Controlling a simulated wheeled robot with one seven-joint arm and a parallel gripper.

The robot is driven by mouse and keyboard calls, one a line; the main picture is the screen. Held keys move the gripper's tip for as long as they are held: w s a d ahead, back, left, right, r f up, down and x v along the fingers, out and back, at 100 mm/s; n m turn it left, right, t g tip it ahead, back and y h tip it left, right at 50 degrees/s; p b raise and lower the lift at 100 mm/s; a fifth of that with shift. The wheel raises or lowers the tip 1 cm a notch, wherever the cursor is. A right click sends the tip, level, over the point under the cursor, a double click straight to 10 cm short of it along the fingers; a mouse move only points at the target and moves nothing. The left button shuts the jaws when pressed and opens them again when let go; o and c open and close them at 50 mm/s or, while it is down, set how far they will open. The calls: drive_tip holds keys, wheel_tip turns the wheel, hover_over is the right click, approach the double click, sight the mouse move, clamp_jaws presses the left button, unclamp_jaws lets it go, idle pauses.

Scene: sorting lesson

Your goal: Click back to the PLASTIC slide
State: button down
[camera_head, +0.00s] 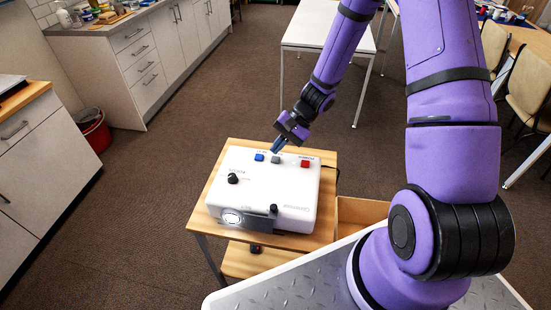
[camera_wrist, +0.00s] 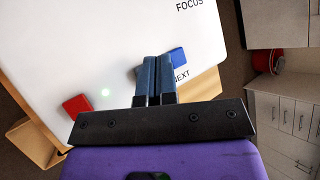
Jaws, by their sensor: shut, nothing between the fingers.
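The white projector (camera_head: 265,190) sits on a small wooden table. Its top carries a blue button (camera_head: 258,157), a grey button (camera_head: 277,160) and a red button (camera_head: 305,164). My gripper (camera_head: 275,149) is shut and empty, fingers pointing down just above the grey and blue buttons; I cannot tell if it touches. In the wrist view the blue button (camera_wrist: 178,56) is just right of the fingertips (camera_wrist: 159,58), beside a partly hidden label ending "EXT". The red button (camera_wrist: 77,106) is to the left. The fingers mostly hide the grey button. No projected slide is in view.
A black knob (camera_head: 233,178) stands on the projector's top left, and its lit lens (camera_head: 232,217) faces front. An open wooden box (camera_head: 360,212) is right of the table (camera_head: 328,157). A white table (camera_head: 325,30) stands behind; cabinets line the left.

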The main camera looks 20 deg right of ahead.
sight(277, 159)
drive_tip(key=shift+f, duration=0.65)
drive_tip(key=shift+f, duration=0.1)
idle(1.6)
drive_tip(key=shift+f, duration=0.3)
drive_tip(key=shift+f, duration=0.45)
idle(0.6)
drive_tip(key=shift+r, duration=0.15)
idle(0.3)
drive_tip(key=shift+r, duration=0.75)
drive_tip(key=shift+r, duration=2.5)
